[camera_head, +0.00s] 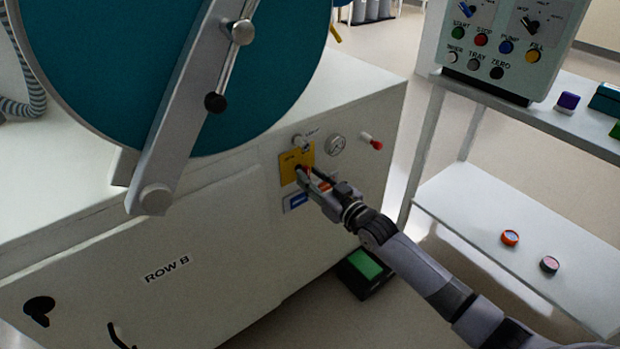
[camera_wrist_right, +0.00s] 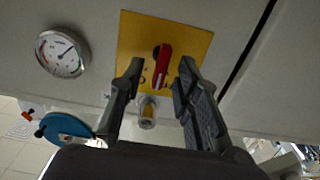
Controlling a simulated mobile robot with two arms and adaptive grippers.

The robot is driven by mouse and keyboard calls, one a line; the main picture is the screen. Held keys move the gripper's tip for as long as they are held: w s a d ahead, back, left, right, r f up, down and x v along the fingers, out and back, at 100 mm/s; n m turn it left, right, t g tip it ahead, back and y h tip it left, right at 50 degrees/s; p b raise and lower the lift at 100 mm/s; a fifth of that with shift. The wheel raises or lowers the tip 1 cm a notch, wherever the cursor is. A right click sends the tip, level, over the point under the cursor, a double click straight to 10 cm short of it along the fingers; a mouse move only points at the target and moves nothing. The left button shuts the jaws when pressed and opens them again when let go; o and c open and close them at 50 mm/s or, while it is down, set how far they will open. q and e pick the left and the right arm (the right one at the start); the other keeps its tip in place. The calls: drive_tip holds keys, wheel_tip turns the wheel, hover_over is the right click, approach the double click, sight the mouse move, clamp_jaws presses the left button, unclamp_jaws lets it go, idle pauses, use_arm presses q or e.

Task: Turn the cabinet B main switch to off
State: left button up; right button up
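The cabinet B main switch is a red handle (camera_wrist_right: 164,64) on a yellow plate (camera_wrist_right: 198,45) in the right wrist view. In the head view the yellow plate (camera_head: 289,158) is on the cabinet front (camera_head: 220,230), marked "ROW B", and my gripper mostly hides the handle. My right gripper (camera_wrist_right: 160,72) is open, with one finger on each side of the handle and visible gaps between them. In the head view my right gripper (camera_head: 304,173) is close to the plate. My left gripper is not in view.
A round gauge (camera_head: 336,145) and a red-tipped valve (camera_head: 372,142) are beside the plate. A blue label (camera_head: 296,202) is below it. A large teal door (camera_head: 170,70) with a grey bar is at left. A shelf (camera_head: 465,205) and a control panel (camera_head: 495,55) stand at right.

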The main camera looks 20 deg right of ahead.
drive_tip(key=shift+w+a, duration=0.2)
drive_tip(key=shift+w, duration=0.3)
clamp_jaws()
